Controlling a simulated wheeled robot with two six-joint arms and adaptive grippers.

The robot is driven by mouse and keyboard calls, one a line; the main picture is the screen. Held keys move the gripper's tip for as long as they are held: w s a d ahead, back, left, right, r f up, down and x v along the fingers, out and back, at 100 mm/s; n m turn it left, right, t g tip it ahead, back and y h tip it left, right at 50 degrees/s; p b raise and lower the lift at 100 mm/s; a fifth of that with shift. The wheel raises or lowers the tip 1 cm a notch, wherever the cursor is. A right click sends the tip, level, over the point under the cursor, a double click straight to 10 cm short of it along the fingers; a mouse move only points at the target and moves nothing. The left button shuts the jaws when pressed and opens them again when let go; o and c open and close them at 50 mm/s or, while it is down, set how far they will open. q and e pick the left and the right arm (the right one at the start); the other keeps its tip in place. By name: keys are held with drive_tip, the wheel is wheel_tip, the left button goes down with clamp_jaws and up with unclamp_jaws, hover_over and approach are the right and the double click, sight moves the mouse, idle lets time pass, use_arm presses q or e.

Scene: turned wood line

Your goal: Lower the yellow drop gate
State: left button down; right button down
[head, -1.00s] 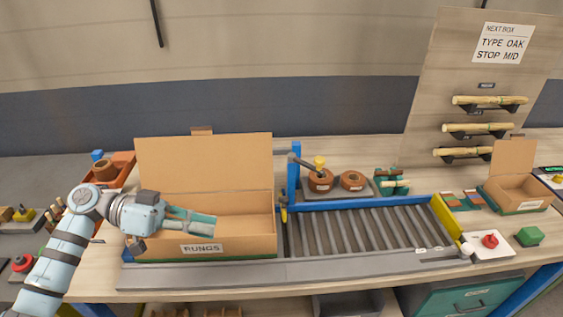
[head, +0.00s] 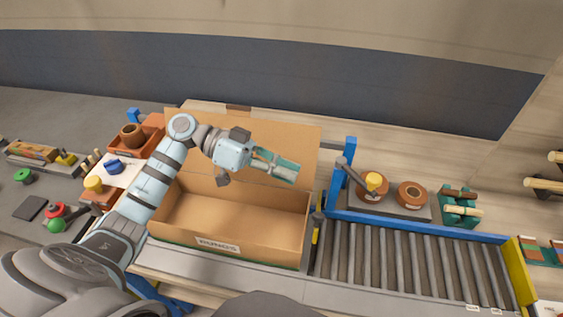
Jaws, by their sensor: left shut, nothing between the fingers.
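A narrow yellow and dark piece (head: 316,238) stands between the open box and the rollers; I cannot tell surely whether it is the drop gate. A yellow plate (head: 519,270) stands upright across the right end of the roller conveyor (head: 420,275). A dark lever with a yellow knob (head: 374,180) leans rightward from the blue post (head: 338,178). My left gripper (head: 291,171) is shut and empty, in front of the box's raised lid, left of the post and lever and apart from them. My right gripper is not in view.
The open cardboard box (head: 235,218) sits left of the rollers. Brown ring-shaped pieces (head: 410,193) stand on a grey plate behind the conveyor. A green holder (head: 459,208) is right of them. The rollers are clear.

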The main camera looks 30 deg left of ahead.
use_arm(q)
drive_tip(key=d+f, duration=0.5)
drive_tip(key=d, duration=0.1)
drive_tip(key=shift+s+p, duration=0.25)
drive_tip(key=shift+p, duration=0.1)
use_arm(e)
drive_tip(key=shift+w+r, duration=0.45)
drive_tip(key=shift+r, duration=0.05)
use_arm(q)
drive_tip(key=shift+w, duration=0.1)
